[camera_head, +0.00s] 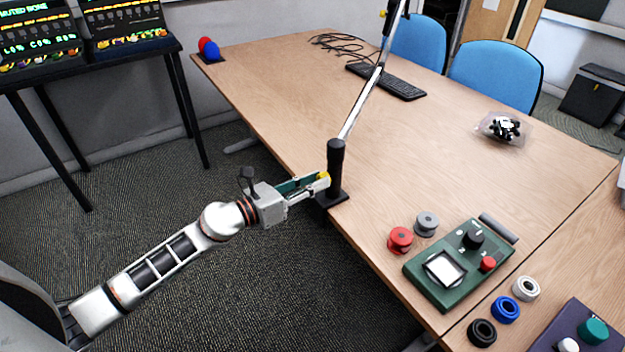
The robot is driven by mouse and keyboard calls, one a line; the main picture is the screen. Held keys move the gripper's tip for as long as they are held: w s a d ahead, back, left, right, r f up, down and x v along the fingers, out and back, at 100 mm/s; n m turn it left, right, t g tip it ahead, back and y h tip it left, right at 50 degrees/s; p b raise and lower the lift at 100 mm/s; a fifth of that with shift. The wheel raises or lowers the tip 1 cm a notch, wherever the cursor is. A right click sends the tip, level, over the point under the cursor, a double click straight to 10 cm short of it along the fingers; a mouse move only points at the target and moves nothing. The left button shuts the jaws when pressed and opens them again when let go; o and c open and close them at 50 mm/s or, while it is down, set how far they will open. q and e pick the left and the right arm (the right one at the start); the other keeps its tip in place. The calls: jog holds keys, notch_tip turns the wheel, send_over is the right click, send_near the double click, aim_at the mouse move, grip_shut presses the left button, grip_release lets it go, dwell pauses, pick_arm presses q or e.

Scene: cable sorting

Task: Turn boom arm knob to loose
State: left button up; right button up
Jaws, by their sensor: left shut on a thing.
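The boom arm (359,106) rises from a black clamp post (336,165) at the table's near left edge and leans up to the right. A yellow knob (323,176) sits low on the post's left side. My left gripper (321,181) reaches in from the left and is shut on the yellow knob. The fingers partly cover the knob, and its turned position cannot be read. Another small yellow knob (383,14) shows at the upper joint of the boom. My right gripper is not in view.
A green device (440,294) with a white screen, red and grey spools (400,239), and several rings stand at the right front. A keyboard (400,84), cables (340,44) and a bagged item (504,128) lie farther back. The table's middle is clear.

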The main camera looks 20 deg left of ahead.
pick_arm(q)
jog(key=shift+r+n+p, duration=0.3)
jog(key=shift+n+p, duration=0.2)
jog(key=shift+n, duration=0.5)
jog(key=shift+n+p, duration=0.55)
jog(key=shift+n, duration=0.35)
jog(key=n+p, duration=0.2)
jog(key=n, duration=0.2)
jog(key=shift+f+g, duration=0.15)
jog(key=shift+g, duration=0.25)
jog(key=shift+w+a+n+p, duration=0.1)
jog(key=shift+n+p, duration=0.55)
jog(key=shift+n, duration=0.25)
jog(key=shift+f+n+h+p, duration=0.1)
jog(key=shift+n+h+p, duration=0.25)
jog(key=shift+n, duration=0.45)
jog(key=shift+f+n+p, duration=0.1)
jog(key=shift+n+p, duration=0.2)
jog(key=shift+n, duration=0.2)
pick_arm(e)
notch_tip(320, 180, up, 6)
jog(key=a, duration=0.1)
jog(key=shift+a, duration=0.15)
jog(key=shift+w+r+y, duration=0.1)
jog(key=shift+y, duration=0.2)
